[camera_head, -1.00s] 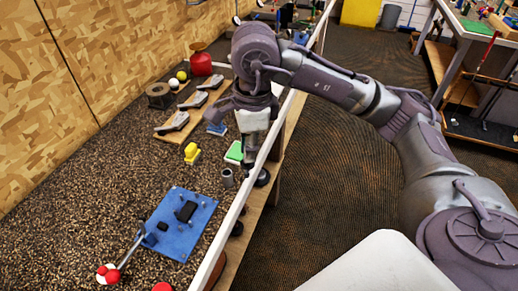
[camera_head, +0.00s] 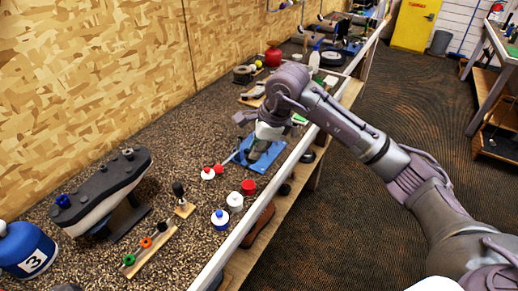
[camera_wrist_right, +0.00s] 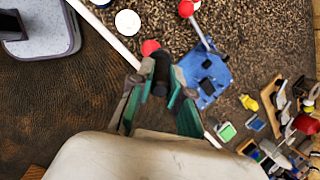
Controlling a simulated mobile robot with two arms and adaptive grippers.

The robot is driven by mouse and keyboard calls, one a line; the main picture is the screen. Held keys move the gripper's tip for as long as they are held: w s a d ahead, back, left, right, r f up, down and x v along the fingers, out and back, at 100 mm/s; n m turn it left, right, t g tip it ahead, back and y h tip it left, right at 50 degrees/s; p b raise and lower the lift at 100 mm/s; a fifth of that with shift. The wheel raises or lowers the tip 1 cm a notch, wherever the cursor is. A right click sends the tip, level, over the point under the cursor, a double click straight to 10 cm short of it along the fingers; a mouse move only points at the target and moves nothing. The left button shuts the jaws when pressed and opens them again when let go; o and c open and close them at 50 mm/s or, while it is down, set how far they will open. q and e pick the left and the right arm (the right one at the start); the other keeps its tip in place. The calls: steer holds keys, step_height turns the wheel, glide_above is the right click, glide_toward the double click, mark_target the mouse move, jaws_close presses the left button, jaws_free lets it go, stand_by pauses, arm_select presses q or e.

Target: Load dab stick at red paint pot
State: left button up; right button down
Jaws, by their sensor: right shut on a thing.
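The red paint pot (camera_head: 249,187) stands on the bench near its front edge, beside a white pot (camera_head: 234,202) and a blue-and-white pot (camera_head: 220,220). In the right wrist view the red pot (camera_wrist_right: 150,47) lies just beyond my fingertips. My right gripper (camera_head: 260,150) is above the bench, farther along it than the red pot. In the wrist view the gripper (camera_wrist_right: 160,90) is shut on a black stick-like thing (camera_wrist_right: 162,72), probably the dab stick. Its tip is not clear. My left gripper is not in view.
A blue plate (camera_wrist_right: 205,75) lies on the bench near my right gripper. A wooden rack (camera_head: 150,252) with coloured knobs and a small stand (camera_head: 184,209) are nearer. A large shoe-shaped form (camera_head: 100,185) and blue canister (camera_head: 25,250) stand at left.

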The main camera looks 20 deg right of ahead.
arm_select(q)
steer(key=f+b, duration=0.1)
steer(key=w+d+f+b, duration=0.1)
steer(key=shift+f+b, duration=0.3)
steer(key=shift+b, duration=0.05)
arm_select(e)
step_height(320, 180, down, 6)
steer(key=shift+w+d+f, duration=0.15)
steer(key=shift+w+d, duration=0.05)
steer(key=shift+w, duration=0.05)
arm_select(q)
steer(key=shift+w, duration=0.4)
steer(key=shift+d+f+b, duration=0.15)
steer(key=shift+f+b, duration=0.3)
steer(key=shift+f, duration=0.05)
arm_select(e)
steer(key=shift+f, duration=0.5)
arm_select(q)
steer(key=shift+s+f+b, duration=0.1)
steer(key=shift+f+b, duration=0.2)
arm_select(e)
steer(key=shift+s+f, duration=0.1)
steer(key=shift+f, duration=0.05)
stand_by(1.1)
